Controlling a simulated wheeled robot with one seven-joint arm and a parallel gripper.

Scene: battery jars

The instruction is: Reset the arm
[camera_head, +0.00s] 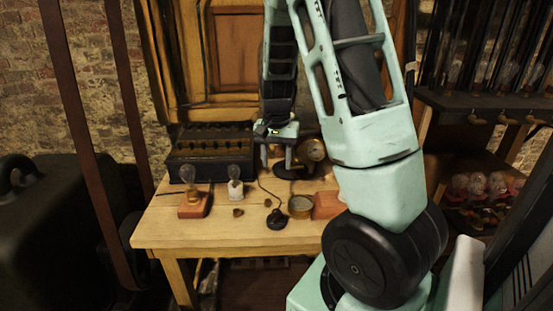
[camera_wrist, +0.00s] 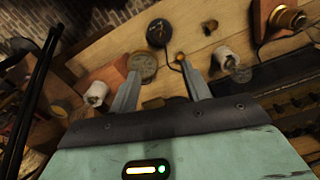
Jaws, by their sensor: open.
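The wrist view shows the same open fingers (camera_wrist: 160,92) above the tabletop, with clear space between the tips. My arm reaches in from the right front and hides part of the table's right side.
On the table stand a dark slotted box (camera_head: 210,153), a bulb on a red-brown block (camera_head: 194,205), a white jar with a bulb (camera_head: 235,188), a round brass dial (camera_head: 300,207), a black round piece (camera_head: 277,219) and a brass instrument (camera_head: 312,152). Shelves (camera_head: 480,110) stand right.

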